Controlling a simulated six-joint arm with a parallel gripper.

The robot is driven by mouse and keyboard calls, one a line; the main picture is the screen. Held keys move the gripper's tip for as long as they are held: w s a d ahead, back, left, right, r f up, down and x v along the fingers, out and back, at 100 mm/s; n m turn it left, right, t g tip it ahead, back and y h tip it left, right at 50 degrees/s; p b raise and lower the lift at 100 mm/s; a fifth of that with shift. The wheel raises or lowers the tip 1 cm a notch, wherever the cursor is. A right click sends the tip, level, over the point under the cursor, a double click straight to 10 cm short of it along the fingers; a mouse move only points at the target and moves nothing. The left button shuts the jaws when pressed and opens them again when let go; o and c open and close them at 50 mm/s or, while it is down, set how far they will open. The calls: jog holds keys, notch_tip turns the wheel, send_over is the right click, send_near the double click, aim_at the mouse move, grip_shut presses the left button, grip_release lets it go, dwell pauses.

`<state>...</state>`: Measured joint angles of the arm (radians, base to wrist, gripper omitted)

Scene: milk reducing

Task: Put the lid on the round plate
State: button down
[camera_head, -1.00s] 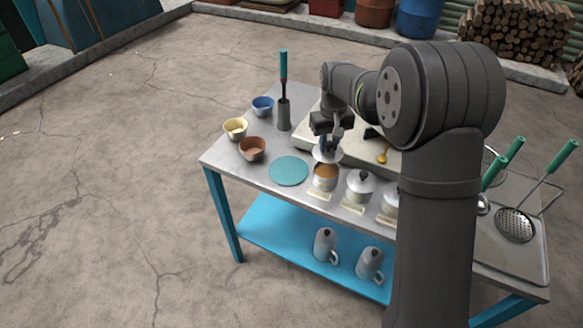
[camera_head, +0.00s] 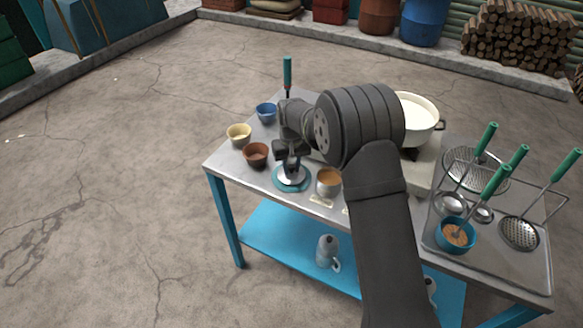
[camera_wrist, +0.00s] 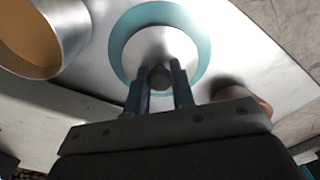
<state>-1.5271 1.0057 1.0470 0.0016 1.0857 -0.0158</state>
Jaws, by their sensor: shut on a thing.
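The round plate (camera_head: 304,187) is a flat teal disc near the front edge of the table. The lid (camera_head: 289,179) is silver with a dark knob and is over the plate, whose teal rim shows around it. In the wrist view the lid (camera_wrist: 160,50) covers the middle of the plate (camera_wrist: 203,38). My gripper (camera_head: 292,168) is shut on the lid's knob, which shows between the fingers in the wrist view (camera_wrist: 160,78). I cannot tell whether the lid touches the plate or is just above it.
An open canister with brown contents (camera_head: 329,181) stands close to the right of the plate. A brown bowl (camera_head: 256,154), a yellow bowl (camera_head: 239,135) and a blue bowl (camera_head: 266,113) are to the left. A white pot (camera_head: 418,118) stands at the back right.

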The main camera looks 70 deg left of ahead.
jog(key=shift+f, duration=0.3)
jog(key=shift+f, duration=0.2)
jog(key=c, duration=1.2)
grip_release()
jog(key=shift+c, duration=0.2)
jog(key=shift+r, duration=0.1)
notch_tip(320, 180, up, 12)
